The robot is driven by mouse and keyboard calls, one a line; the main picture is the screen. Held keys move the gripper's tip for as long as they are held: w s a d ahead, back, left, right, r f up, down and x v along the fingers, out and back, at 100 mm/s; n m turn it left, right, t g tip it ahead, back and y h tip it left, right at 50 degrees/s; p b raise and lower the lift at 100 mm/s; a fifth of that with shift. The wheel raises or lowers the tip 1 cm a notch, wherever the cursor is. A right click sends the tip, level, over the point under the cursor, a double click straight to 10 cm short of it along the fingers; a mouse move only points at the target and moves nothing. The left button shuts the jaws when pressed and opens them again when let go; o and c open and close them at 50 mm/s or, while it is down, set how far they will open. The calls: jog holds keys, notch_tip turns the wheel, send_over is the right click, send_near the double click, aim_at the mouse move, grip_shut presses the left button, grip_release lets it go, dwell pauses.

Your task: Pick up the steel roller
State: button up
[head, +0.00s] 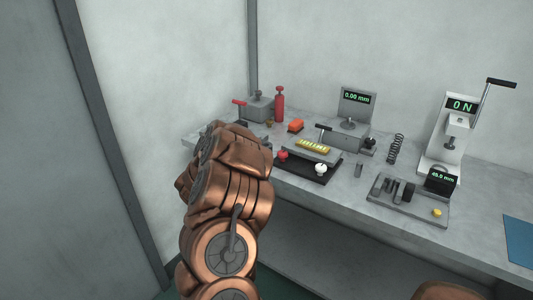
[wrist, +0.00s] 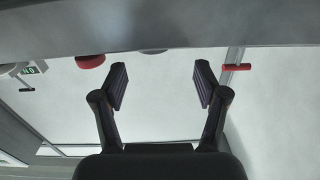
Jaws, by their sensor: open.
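A small upright grey metal cylinder (head: 359,170), which looks like the steel roller, stands on the grey bench in the head view, between the black tray and the grey fixture plate. Short dark posts also stand on that plate, so I cannot be fully sure which piece is the roller. My gripper (wrist: 161,66) is open in the wrist view, with nothing between its two dark fingers. In the head view my copper-coloured arm hides it, at the bench's left end. I cannot make out the roller in the wrist view.
The bench (head: 470,225) has a black tray (head: 300,171), a fixture plate (head: 412,207), a spring (head: 395,149) and a lever press (head: 455,140). A blue sheet (head: 520,240) lies at right.

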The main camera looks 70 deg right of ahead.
aim_at(266, 145)
jog(key=shift+s+d+f+g, duration=0.15)
jog(key=shift+s+d+g, duration=0.1)
jog(key=shift+s+g, duration=0.25)
jog(key=shift+s+d, duration=0.2)
jog(key=shift+d, duration=0.1)
jog(key=shift+p+x, duration=0.3)
jog(key=shift+x, duration=3.15)
jog(key=shift+w, duration=0.2)
jog(key=c, duration=1.3)
